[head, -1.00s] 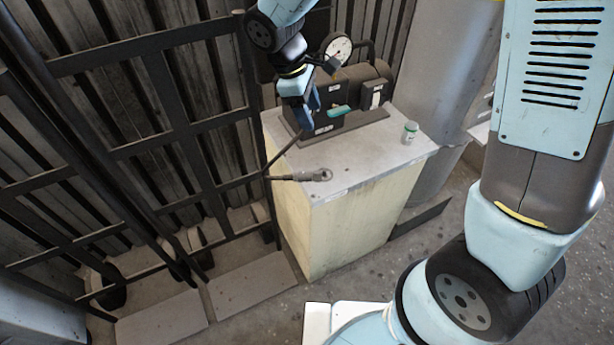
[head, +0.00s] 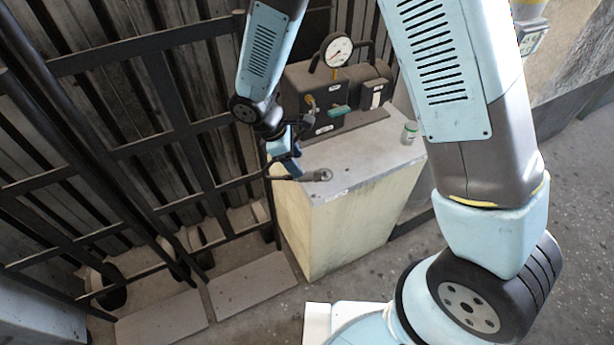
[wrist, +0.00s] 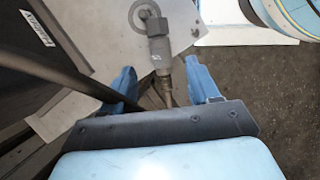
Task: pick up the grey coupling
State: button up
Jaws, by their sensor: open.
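The grey coupling (head: 318,175) lies near the front edge of the pale cabinet top, with a ring-shaped end and a dark hose running off to the left. It also shows in the wrist view (wrist: 158,45), its ring toward the top of the picture. My gripper (head: 292,172) is just left of it, over the hose end. In the wrist view my gripper (wrist: 161,68) is open, one blue finger on each side of the coupling's hose end. The fingers do not visibly grip it, and the height gap is hard to tell.
The cabinet (head: 345,222) carries a dark unit with a pressure gauge (head: 338,50) and a green handle (head: 337,111) behind my gripper. A small jar (head: 409,133) stands at the right edge. A dark metal rack (head: 180,95) stands close on the left.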

jog(key=shift+x, duration=2.95)
jog(key=shift+c, duration=0.2)
grip_shut()
